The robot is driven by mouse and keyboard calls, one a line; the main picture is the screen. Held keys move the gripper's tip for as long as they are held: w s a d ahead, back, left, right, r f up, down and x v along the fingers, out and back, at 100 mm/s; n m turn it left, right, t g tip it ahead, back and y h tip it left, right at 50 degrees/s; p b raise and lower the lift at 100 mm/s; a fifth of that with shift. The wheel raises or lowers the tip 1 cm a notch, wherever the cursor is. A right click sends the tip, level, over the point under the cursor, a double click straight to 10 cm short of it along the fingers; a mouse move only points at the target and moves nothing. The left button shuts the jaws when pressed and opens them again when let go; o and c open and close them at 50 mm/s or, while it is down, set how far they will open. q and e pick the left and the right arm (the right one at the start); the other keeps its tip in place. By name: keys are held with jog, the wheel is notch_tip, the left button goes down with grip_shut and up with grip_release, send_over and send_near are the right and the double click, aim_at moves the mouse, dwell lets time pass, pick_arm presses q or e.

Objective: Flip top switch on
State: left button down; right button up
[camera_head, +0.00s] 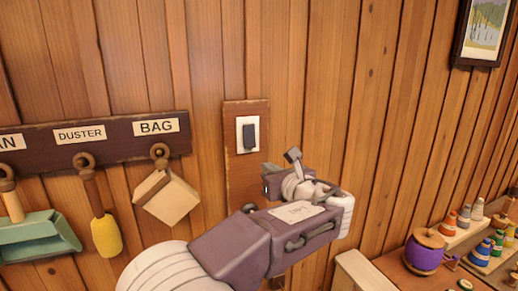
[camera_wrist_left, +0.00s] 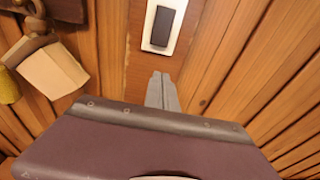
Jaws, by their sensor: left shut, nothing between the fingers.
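The top switch (camera_head: 249,135) is a dark rocker in a white plate, on a brown wooden board (camera_head: 232,170) on the plank wall. It also shows in the left wrist view (camera_wrist_left: 162,26), at the top. I cannot tell which way the rocker is tipped. My left gripper (camera_head: 292,156) is to the right of and a little below the switch in the head view, apart from it. In the left wrist view its closed fingers (camera_wrist_left: 161,90) point up toward the switch, with nothing between them. My left arm hides the lower part of the board. My right gripper is not in view.
Left of the board, a labelled rack (camera_head: 110,144) holds a green dustpan (camera_head: 40,238), a yellow duster (camera_head: 106,236) and a tan bag (camera_head: 167,198). A bench at lower right carries a purple spool (camera_head: 424,252) and several small coloured spools. A framed picture (camera_head: 485,30) hangs upper right.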

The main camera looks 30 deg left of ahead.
aim_at(250, 136)
pick_arm(q)
jog(key=w+a+p, duration=0.1)
jog(key=w+a+r+p, duration=0.1)
jog(key=w+a, duration=0.1)
jog(key=w+a+r+p, duration=0.1)
jog(key=a+p, duration=0.1)
jog(key=shift+w+a, duration=0.25)
jog(key=shift+w, duration=0.15)
jog(key=shift+f, duration=0.1)
